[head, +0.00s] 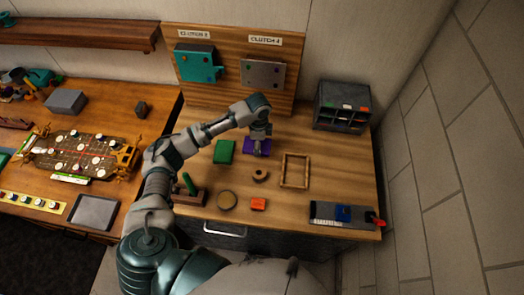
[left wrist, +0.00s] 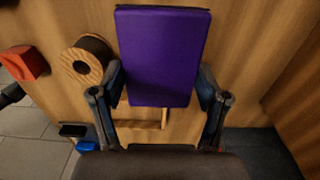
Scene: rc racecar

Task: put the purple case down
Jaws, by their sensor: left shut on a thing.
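The purple case (head: 248,148) is in the middle of the right-hand worktop in the head view, between the green block and the wooden frame. My left gripper (head: 258,146) points down over it and covers part of it. In the left wrist view the purple case (left wrist: 163,55) is a flat purple slab with dark edges, held between the two fingers of my left gripper (left wrist: 158,92). I cannot tell whether its underside touches the worktop. My right gripper is in neither view.
Near the case are a green block (head: 224,151), a spool (head: 260,175), an empty wooden frame (head: 295,158), a round disc (head: 227,200) and a red block (head: 258,204). A dark compartment box (head: 342,96) stands behind right.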

